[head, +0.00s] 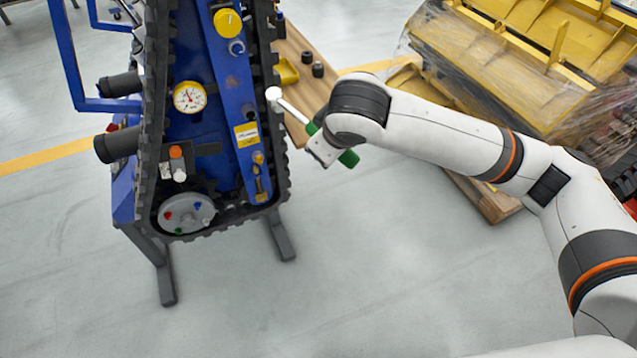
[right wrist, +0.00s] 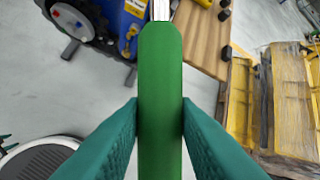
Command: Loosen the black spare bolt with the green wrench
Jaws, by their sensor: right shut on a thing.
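My right gripper (head: 322,150) is shut on the green handle of the wrench (head: 349,159), and it shows in the right wrist view (right wrist: 160,105) with a finger on each side. The wrench's pale shank runs up and left to a white round head (head: 273,94), which overlaps the right edge of the tracked carrier (head: 215,90) in the head view; I cannot tell whether they touch. The grey wheel hub (head: 187,213) low on the carrier has red, blue and green bolts. I cannot make out a black bolt there for certain. My left gripper is not in view.
A wooden bench (head: 300,85) behind the wrench holds a yellow tray (head: 286,71) and small black cylindrical parts (head: 318,69). Wrapped yellow frames (head: 510,60) stand on a pallet at back right. The carrier's stand legs (head: 281,238) reach the floor. The front floor is clear.

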